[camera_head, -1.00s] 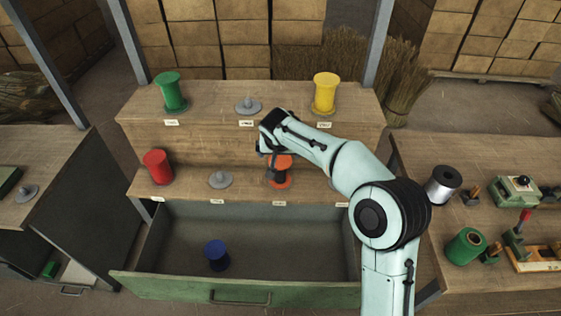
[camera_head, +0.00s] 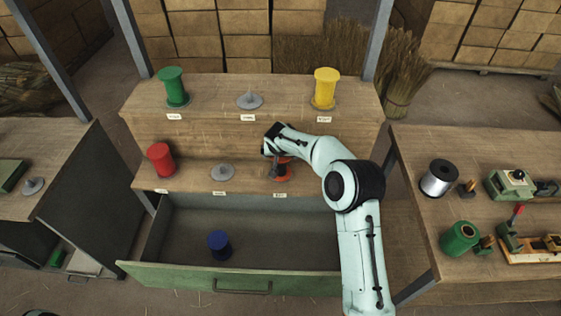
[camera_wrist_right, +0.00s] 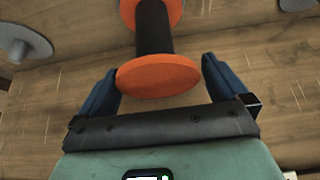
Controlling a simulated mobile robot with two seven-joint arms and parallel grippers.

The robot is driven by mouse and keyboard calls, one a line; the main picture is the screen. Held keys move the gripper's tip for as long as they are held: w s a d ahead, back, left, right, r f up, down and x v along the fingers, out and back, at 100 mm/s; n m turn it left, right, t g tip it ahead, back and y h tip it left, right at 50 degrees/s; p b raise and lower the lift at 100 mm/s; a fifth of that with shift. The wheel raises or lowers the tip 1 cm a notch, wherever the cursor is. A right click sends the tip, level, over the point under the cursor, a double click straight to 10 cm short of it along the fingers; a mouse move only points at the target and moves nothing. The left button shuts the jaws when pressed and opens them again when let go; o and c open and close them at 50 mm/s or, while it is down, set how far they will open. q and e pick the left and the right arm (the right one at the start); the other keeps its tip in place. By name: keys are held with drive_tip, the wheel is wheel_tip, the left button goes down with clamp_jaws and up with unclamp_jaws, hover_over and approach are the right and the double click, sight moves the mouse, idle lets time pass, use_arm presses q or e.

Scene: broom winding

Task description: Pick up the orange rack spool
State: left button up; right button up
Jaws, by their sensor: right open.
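The orange rack spool (camera_head: 283,179) is on the lower shelf at its right part, mostly hidden by my right arm in the head view. In the right wrist view the orange spool (camera_wrist_right: 158,76) shows its orange flanges and dark core. My right gripper (camera_wrist_right: 161,66) is open, with one blue finger on each side of the spool's nearer flange. Gaps show between the fingers and the flange, so it does not hold the spool. In the head view my right gripper (camera_head: 277,168) is in front of the spool. My left gripper is not in view.
A red spool (camera_head: 161,160) and an empty grey holder (camera_head: 222,172) share the lower shelf. Green (camera_head: 173,88) and yellow (camera_head: 325,89) spools stand above. The open drawer (camera_head: 165,267) below holds a blue spool (camera_head: 219,244). A right table (camera_head: 435,225) carries several items.

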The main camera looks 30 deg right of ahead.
drive_tip(key=shift+d+f, duration=0.1)
drive_tip(key=shift+f, duration=0.05)
drive_tip(key=shift+s, duration=0.15)
drive_tip(key=c, duration=1.3)
drive_tip(key=shift+o, duration=0.2)
